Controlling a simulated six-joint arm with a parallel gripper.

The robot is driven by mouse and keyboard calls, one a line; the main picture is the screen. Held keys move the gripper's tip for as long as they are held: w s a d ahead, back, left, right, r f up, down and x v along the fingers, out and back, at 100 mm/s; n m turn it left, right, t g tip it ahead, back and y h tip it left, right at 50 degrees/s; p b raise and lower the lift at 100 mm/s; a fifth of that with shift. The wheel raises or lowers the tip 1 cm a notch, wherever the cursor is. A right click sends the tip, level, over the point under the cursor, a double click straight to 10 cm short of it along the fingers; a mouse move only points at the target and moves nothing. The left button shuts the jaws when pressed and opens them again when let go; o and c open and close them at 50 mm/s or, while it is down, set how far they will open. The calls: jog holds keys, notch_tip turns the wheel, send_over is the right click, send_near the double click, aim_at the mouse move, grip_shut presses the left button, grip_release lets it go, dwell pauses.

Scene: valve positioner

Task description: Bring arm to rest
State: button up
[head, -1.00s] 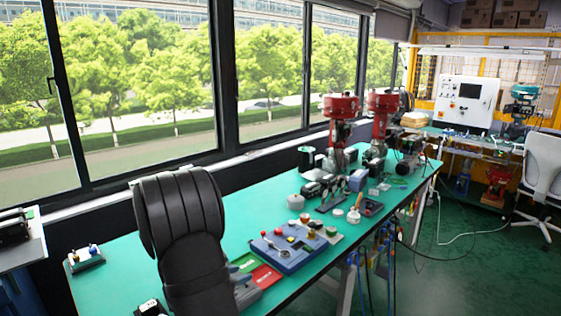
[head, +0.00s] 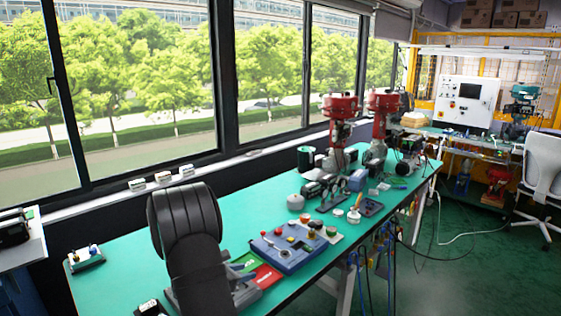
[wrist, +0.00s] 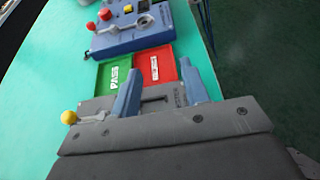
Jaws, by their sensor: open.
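My gripper (wrist: 158,68) is open in the wrist view, its two blue-grey fingers apart with nothing between them. It is over the bench, near a green tray marked PASS (wrist: 119,80) and a red tray (wrist: 156,63). In the head view my dark arm stands upright at the front left of the bench and hides most of the gripper. The green tray (head: 243,261) and red tray (head: 263,275) show just right of the arm. A grey device with a yellow knob (wrist: 68,117) is partly hidden below the gripper in the wrist view.
A blue control box (head: 287,249) with knobs stands beyond the trays on the teal bench (head: 120,262). Red-topped valve units (head: 341,107) stand farther back. A small block with knobs (head: 86,258) is at the left. Small boxes (head: 163,177) line the window ledge.

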jog(key=shift+w+a+f, duration=0.2)
jog(key=shift+a+f, duration=0.2)
jog(key=shift+a, duration=0.3)
jog(key=o, duration=1.1)
jog(key=shift+o, duration=0.9)
jog(key=shift+r, duration=0.15)
jog(key=s+a+r+g+y, duration=1)
jog(key=s+a+r, duration=0.6)
jog(key=s+a, duration=0.15)
notch_tip(320, 180, down, 10)
jog(key=shift+s+r, duration=0.15)
jog(key=shift+s, duration=0.3)
